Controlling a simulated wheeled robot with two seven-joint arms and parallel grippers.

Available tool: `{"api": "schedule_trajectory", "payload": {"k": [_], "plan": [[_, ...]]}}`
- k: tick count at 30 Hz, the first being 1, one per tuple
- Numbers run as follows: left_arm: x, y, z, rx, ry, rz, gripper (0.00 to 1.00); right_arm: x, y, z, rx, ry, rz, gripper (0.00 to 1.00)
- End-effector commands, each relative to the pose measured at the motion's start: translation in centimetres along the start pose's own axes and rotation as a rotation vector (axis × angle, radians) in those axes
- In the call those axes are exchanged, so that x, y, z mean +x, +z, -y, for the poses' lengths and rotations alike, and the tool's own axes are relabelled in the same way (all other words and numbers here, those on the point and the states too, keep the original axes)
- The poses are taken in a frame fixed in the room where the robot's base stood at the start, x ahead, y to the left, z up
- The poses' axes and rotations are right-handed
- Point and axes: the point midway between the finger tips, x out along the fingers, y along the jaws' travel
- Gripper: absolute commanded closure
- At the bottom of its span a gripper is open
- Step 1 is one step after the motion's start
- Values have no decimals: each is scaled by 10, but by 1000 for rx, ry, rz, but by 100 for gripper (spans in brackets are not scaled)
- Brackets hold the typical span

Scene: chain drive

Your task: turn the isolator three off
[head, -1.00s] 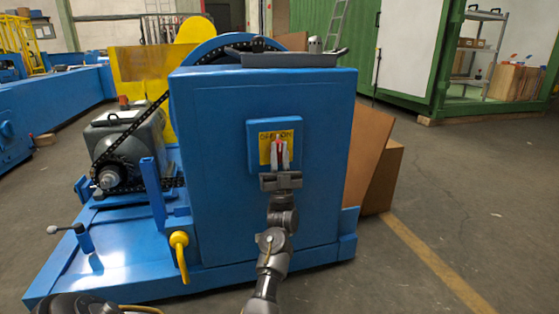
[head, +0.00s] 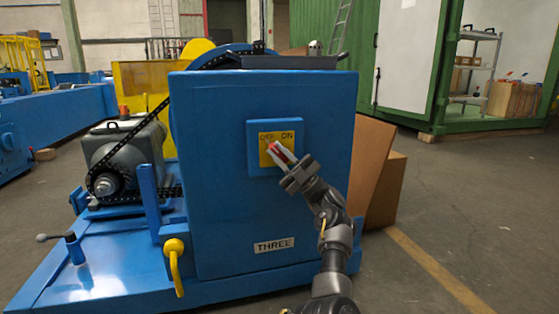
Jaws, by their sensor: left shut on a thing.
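The isolator is a blue box with a yellow plate (head: 288,138) marked OFF at left and ON at right, on the front of a blue cabinet (head: 220,200). A plate reading THREE (head: 274,245) is below it. My left gripper (head: 277,151) is shut on the isolator's red handle (head: 285,151), which shows between the fingers. The handle and fingers tilt up and left, towards the word OFF. The fingers hide part of the handle and its pivot. My right gripper is not in view.
A grey motor (head: 125,150) with a black chain (head: 140,122) stands left of the cabinet. A yellow hooked handle (head: 174,262) sticks out at the lower left. Brown panels (head: 378,180) lean behind the cabinet's right side. The floor at right is clear.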

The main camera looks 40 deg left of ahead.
Motion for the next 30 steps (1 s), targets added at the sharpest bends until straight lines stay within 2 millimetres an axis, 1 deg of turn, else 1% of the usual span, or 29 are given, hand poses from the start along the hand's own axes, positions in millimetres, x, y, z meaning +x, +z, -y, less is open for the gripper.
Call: {"api": "schedule_trajectory", "payload": {"k": [1,6,20,21,25,26,30], "plan": [[-2,1,0,-6,-14,3,100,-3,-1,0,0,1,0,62],[-1,0,1,-19,-47,2,100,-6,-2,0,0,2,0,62],[0,1,0,-24,-58,2,100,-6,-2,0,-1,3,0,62],[0,1,0,-24,-58,2,82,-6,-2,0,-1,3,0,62],[0,0,0,-24,-58,2,65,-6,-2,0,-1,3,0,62],[0,0,0,-24,-58,2,62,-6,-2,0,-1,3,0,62],[0,0,0,-24,-58,1,62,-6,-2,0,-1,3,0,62]]}}
